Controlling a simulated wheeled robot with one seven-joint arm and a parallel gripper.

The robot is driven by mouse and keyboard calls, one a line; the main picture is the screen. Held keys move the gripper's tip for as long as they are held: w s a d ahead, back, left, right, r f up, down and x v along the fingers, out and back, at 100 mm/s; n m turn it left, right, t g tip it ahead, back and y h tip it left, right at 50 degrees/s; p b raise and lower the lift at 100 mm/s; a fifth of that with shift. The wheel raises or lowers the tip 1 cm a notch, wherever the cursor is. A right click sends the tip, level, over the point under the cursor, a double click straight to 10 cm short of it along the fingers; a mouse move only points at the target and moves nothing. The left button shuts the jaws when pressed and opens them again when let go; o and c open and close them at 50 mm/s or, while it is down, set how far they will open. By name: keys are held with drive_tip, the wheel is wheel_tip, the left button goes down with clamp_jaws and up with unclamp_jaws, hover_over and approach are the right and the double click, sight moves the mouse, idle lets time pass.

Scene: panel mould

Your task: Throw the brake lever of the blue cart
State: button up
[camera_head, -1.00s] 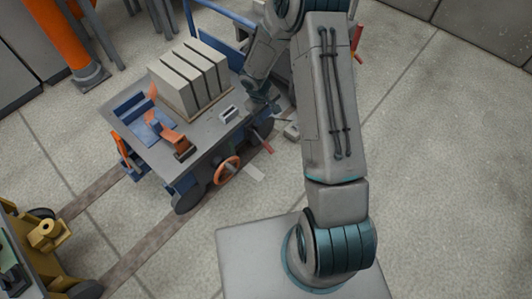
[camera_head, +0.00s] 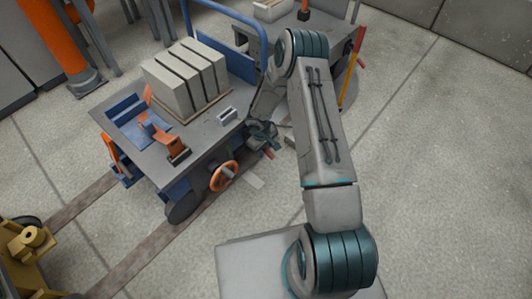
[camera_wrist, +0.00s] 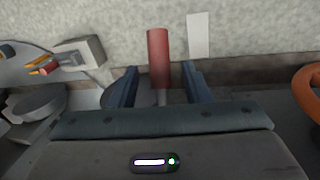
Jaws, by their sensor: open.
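The blue cart (camera_head: 195,145) stands on the rails at the left of the head view, with a grey top and blue frame. Its brake lever, with a red grip (camera_wrist: 159,58), shows in the wrist view between my two open fingers, apart from both as far as I can see. The lever's tip (camera_head: 268,154) also shows in the head view at the cart's near right side. My gripper (camera_wrist: 160,80) is open around the line of the lever; in the head view it is partly hidden by the arm. The lever's lower end is hidden behind the gripper body.
An orange handwheel (camera_head: 223,176) is on the cart's side, and it shows at the right of the wrist view (camera_wrist: 308,90). Grey blocks (camera_head: 186,78) sit on the cart. A yellow cart (camera_head: 30,245) stands at lower left. Floor at right is clear.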

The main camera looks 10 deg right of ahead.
drive_tip(key=shift+w+d+f, duration=0.1)
drive_tip(key=shift+d+f, duration=0.05)
drive_tip(key=shift+f, duration=1)
